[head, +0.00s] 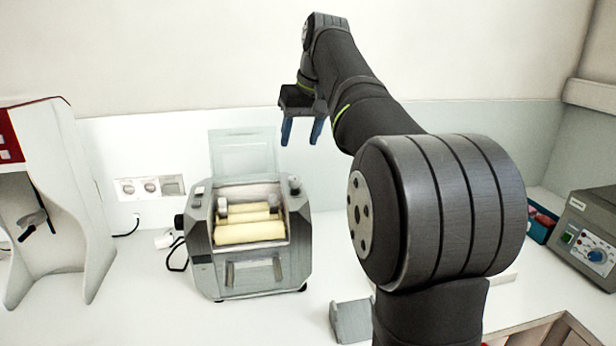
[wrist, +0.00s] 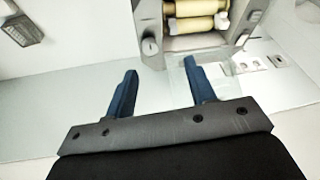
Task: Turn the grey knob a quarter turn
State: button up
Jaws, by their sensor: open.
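The cream mill (head: 252,273) stands on the white bench, a grey metal housing with pale cream rollers (head: 250,231) in its open top. A small grey knob (head: 294,184) sits on the mill's top right corner. In the wrist view the mill is at the top, cut off by the frame edge, and the knob (wrist: 150,47) shows on its near left corner. My gripper (head: 302,138) is open and empty, with two blue fingers pointing down. It is above and behind the knob, clear of it. The fingers also show apart in the wrist view (wrist: 157,77).
A clear lid (head: 243,153) stands raised behind the rollers. A dark knob (head: 180,227) is on the mill's left side. A white machine (head: 75,190) stands left, a grey control box (head: 590,235) right.

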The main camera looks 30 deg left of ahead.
notch_tip(320, 180, down, 8)
jog(key=w+d+n+g+y, duration=0.1)
jog(key=d+n+g+y, duration=0.1)
jog(key=n+g, duration=0.2)
jog(key=n+y, duration=0.5)
jog(key=y, duration=0.7)
send_near(294, 177)
jog(key=a, duration=0.3)
jog(key=s+a, duration=0.1)
jog(key=a, duration=0.2)
jog(key=s+a, duration=0.1)
jog(key=a, duration=0.2)
jog(key=shift+a+f, duration=0.15)
jog(key=shift+a, duration=0.25)
